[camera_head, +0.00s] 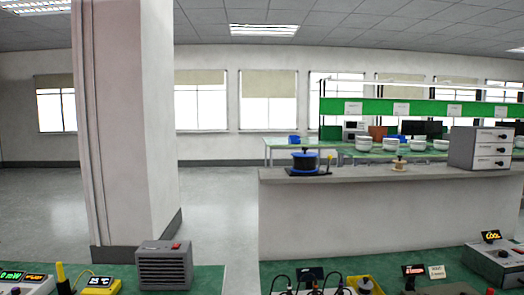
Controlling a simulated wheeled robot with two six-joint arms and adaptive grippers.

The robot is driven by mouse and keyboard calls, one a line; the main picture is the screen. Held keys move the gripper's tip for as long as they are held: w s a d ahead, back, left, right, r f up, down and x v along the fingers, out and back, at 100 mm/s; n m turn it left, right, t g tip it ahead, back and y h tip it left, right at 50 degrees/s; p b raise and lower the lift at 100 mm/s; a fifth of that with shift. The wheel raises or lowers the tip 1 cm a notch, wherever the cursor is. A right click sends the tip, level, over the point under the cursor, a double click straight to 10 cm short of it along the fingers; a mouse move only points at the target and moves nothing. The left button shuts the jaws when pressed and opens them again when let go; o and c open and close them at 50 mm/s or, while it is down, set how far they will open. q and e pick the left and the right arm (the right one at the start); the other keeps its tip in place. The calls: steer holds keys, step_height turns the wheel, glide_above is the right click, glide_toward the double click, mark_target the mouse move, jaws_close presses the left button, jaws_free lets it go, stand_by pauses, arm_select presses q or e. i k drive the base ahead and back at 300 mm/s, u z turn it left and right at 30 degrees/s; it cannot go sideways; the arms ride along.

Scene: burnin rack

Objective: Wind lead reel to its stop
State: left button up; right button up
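A dark reel with blue rims (305,162) and a small knob on top stands on a dark base on the grey counter (350,176), left of the counter's middle. It looks like the lead reel, but how far it is wound is too small to tell. A small pale spool-like piece (398,164) stands on the same counter to its right. Neither of my grippers shows in the head view, so nothing is seen touching the reel.
A grey drawer unit (478,148) stands at the counter's right end. A wide pillar (130,125) rises at the left. In front, green benches hold a grey vented box (164,265), a yellow meter (100,284) and a COOL unit (495,262). Floor between pillar and counter is clear.

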mark_target(303, 162)
steer(key=u, duration=0.85)
steer(key=i, duration=0.4)
